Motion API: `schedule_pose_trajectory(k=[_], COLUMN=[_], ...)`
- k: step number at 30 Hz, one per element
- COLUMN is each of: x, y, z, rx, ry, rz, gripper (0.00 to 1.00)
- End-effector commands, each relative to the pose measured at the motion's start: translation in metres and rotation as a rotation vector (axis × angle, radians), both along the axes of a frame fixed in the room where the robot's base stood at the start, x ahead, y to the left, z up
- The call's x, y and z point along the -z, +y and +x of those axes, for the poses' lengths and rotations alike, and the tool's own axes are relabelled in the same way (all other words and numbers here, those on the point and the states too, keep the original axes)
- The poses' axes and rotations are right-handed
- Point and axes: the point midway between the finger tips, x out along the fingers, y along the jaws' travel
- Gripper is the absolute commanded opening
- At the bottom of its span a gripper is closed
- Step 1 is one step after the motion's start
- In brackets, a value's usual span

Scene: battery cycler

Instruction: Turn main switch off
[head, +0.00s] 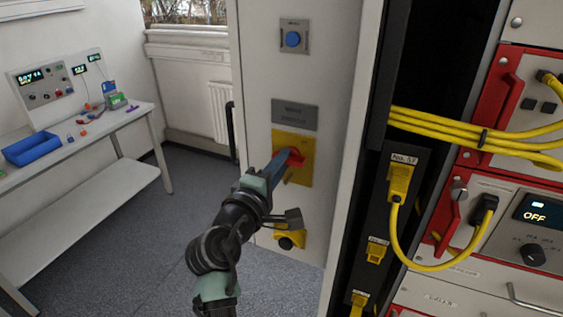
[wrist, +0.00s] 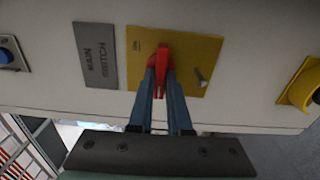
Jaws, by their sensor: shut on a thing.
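The main switch is a red rotary handle (head: 296,157) on a yellow plate (head: 305,142), set in a light cabinet panel. A grey label plate (head: 295,115) above it reads "MAIN SWITCH" in the wrist view (wrist: 95,56). My gripper (head: 285,160) reaches the switch from the lower left and is shut on the red handle. In the wrist view both blue fingers (wrist: 160,82) close on either side of the red handle (wrist: 163,60).
A blue button (head: 293,39) is above the switch and a yellow-based knob (head: 287,241) below it. To the right, yellow cables (head: 450,136) cross a rack with a display (head: 537,213) reading OFF. A workbench (head: 75,135) stands left; grey floor (head: 180,220) between is clear.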

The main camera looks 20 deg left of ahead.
Motion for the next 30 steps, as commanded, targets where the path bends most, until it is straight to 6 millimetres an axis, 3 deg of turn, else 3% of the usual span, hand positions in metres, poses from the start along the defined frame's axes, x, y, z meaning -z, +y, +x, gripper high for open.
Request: schedule_pose_trajectory(k=[1, 2, 6, 19, 23, 30], x=[0.001, 0.001, 0.001, 0.001, 0.003, 0.005], y=[-0.001, -0.001, 0.000, 0.001, 0.001, 0.003], z=[0.000, 0.000, 0.000, -0.008, -0.025, -0.071], rx=[0.002, 0.002, 0.001, -0.001, -0.001, -0.002], ry=[0.003, 0.002, 0.002, -0.001, -0.001, 0.000], rz=[-0.003, -0.003, -0.002, 0.001, 0.002, 0.002], gripper=[0.00, 0.22, 0.46, 0.46, 0.46, 0.46])
